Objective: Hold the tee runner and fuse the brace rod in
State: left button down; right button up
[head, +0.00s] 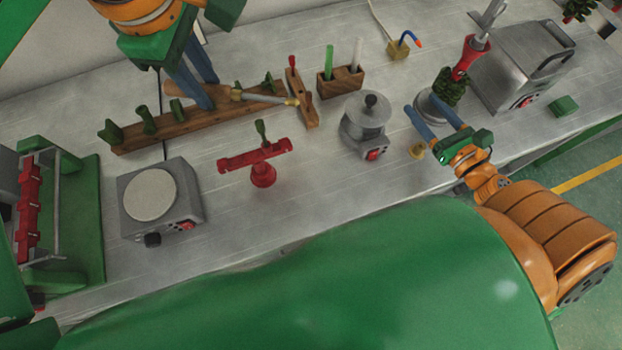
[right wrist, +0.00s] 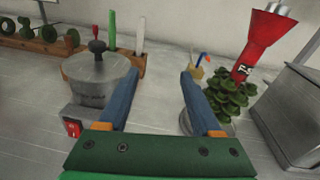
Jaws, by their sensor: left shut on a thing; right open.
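A red T-shaped piece (head: 240,160), which looks like the tee runner, stands on a round red foot at the middle of the bench. A green piece (head: 262,131) rises at its bar. My left gripper (head: 208,102) is shut on a wooden-handled tool with a grey shaft (head: 265,98), over the long wooden rack (head: 180,128). The tool's brass tip is by a small wooden block (head: 303,108). A short red rod (head: 292,64) stands at that block; I cannot tell whether it is the brace rod. My right gripper (head: 435,115) is open and empty; its fingers also show in the right wrist view (right wrist: 160,80).
A grey lidded pot (head: 366,125) stands left of my right gripper. A hotplate (head: 160,198) and a green fixture board (head: 88,230) are at left. The bench around the tee is clear.

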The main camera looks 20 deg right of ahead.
jog(key=a+r+y, duration=0.1)
jog(key=a, duration=0.1)
jog(key=w+a+r+t+y, duration=0.1)
jog(key=a, duration=0.1)
jog(key=w+a+r+y, duration=0.1)
jog(key=a, duration=0.2)
jog(key=shift+w, duration=0.15)
pick_arm(q)
jog(key=shift+w, duration=0.1)
pick_arm(e)
jog(key=a+y, duration=0.1)
jog(key=a, duration=0.1)
jog(key=a+y, duration=0.1)
jog(key=a, duration=0.1)
jog(key=a+y, duration=0.1)
jog(key=a, duration=0.1)
jog(key=shift+a+r, duration=0.25)
pick_arm(q)
jog(key=shift+a, duration=0.1)
pick_arm(e)
jog(key=s+a+f+n+g+y, duration=0.3)
jog(key=s+a+f+n+y, duration=0.15)
jog(key=a, duration=0.55)
jog(key=n+g+y, duration=0.1)
jog(key=n+g, duration=0.1)
jog(key=n, duration=0.1)
send_near(263, 164)
jog(key=x, duration=1.1)
jog(key=shift+w+a+r, duration=0.1)
jog(key=shift+r, duration=0.05)
